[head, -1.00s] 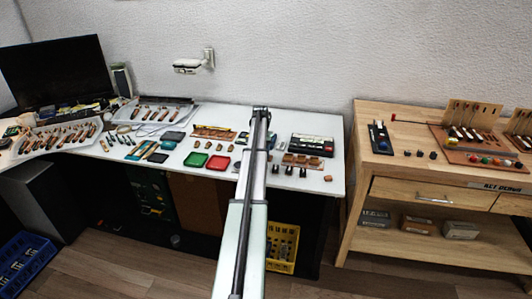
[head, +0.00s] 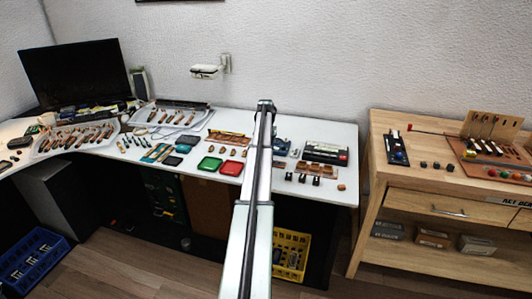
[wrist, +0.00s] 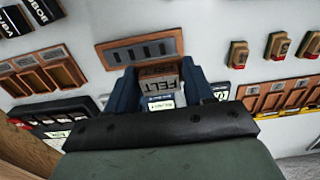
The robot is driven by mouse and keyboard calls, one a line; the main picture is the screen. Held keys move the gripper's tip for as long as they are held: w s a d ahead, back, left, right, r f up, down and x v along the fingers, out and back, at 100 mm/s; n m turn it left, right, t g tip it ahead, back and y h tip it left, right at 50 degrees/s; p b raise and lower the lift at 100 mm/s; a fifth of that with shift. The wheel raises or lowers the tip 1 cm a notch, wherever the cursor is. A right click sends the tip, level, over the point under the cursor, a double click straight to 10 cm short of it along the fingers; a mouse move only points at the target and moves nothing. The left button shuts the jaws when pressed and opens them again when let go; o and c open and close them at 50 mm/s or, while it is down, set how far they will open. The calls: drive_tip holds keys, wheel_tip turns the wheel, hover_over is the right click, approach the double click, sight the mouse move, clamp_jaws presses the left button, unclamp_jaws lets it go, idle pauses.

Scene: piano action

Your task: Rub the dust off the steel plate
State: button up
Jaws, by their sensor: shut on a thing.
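My gripper (wrist: 160,88) has dark blue fingers, shut on a felt block (wrist: 161,78) marked FELT. A grey plate in a brown wooden frame (wrist: 140,37), which looks like the steel plate, lies just beyond the fingertips in the wrist view. Several dark patches (wrist: 142,54) lie in a row on it; I cannot tell whether they are dust or slots. The block overlaps the frame's near edge in the picture, and I cannot tell whether it touches the plate. In the head view my arm hides the gripper and the plate.
Wooden trays with compartments (wrist: 45,75) lie to the left, and small labelled brown blocks (wrist: 278,46) to the right. On the white table (head: 330,135) stand a green tray (head: 210,163) and a red tray (head: 232,168). A wooden bench (head: 437,127) stands at the right.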

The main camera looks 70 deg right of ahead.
drive_tip(key=shift+r, duration=1.5)
